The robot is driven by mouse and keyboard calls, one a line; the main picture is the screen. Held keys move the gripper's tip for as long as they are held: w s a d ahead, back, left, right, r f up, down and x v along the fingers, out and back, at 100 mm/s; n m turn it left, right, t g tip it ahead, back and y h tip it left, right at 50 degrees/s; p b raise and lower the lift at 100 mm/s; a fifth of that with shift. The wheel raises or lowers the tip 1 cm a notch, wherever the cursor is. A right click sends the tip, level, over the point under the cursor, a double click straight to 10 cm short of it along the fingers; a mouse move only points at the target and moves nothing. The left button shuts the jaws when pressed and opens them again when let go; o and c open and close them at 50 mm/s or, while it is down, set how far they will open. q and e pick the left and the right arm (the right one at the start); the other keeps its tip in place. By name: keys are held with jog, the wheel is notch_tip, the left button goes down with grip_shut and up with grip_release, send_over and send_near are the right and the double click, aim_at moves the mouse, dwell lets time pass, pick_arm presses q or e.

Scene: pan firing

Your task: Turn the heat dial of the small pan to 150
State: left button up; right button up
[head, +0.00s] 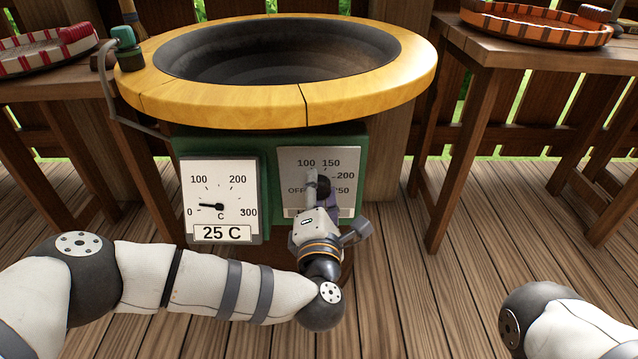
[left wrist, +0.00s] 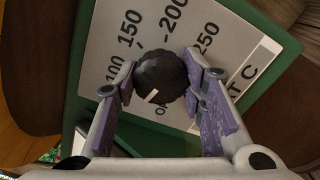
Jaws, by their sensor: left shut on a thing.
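The heat dial, a round black ribbed knob (left wrist: 162,72), sits on a grey plate (left wrist: 100,28) marked OFF, 100, 150, 200 and 250. In the left wrist view its white mark points down toward the OFF label. My left gripper (head: 319,190) is shut on the dial, one purple-padded finger on each side. In the head view the gripper partly hides the dial and the plate's lower part. Beside it, a white gauge (head: 220,180) has its needle near 0 and reads 25 C. My right gripper is out of view.
The pan (head: 280,55) with a yellow rim sits above the green control box (head: 270,148). A small green-topped thing (head: 126,50) stands at its left rim. Wooden side tables hold a red-and-white tray (head: 40,55) and an orange tray (head: 535,27). Open floor lies in front.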

pick_arm(q)
jog(key=m+p, duration=0.1)
jog(key=m, duration=0.1)
jog(key=m+p, duration=0.1)
jog(key=m, duration=0.1)
jog(key=shift+r+m, duration=0.2)
jog(key=shift+m, duration=0.2)
jog(key=m+p, duration=0.2)
jog(key=m, duration=0.3)
jog(key=m+p, duration=0.1)
jog(key=m, duration=0.3)
jog(key=shift+m+p, duration=0.4)
jog(key=m+p, duration=0.1)
jog(key=m, duration=0.4)
jog(key=shift+f, duration=0.15)
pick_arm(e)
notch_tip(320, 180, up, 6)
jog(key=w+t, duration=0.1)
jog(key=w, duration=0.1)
pick_arm(q)
jog(key=shift+m, duration=0.3)
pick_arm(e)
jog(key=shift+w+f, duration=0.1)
pick_arm(q)
jog(key=o, duration=1.1)
jog(key=shift+o, duration=0.2)
